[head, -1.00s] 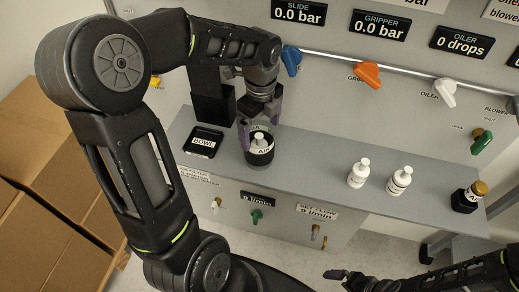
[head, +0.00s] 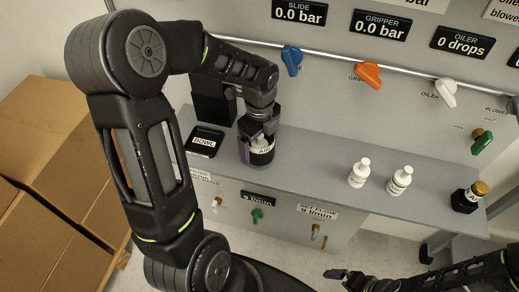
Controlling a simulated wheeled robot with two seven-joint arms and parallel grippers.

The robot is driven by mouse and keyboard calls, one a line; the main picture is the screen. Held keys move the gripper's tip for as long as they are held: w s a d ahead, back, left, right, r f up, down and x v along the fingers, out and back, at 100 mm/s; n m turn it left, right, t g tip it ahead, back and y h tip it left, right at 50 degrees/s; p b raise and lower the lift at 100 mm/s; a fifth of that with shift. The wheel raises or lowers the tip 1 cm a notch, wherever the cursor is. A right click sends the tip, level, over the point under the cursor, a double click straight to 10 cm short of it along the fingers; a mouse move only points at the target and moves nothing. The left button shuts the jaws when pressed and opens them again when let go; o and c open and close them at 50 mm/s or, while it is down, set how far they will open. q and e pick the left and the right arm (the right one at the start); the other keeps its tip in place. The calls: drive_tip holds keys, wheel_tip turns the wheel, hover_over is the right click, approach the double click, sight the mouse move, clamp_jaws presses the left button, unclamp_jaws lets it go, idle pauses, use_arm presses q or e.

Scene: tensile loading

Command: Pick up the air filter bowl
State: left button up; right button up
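The air filter bowl, a dark cup with a white label (head: 262,157), stands on the grey ledge in the head view, just right of the black "BOWL" plate (head: 204,141). My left gripper (head: 258,148) points down over it, with its purple-tinted fingers on either side of the bowl. The gripper body hides the bowl's top. I cannot tell whether the fingers touch or grip it. My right gripper (head: 345,276) is low at the bottom right, far from the bowl and partly seen.
A panel with blue, orange, white and green valve handles rises behind. Cardboard boxes (head: 60,150) are at the left.

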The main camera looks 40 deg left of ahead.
idle(0.5)
use_arm(q)
drive_tip(key=c, duration=1.6)
wheel_tip(320, 180, up, 10)
drive_tip(key=shift+r, duration=0.1)
idle(0.3)
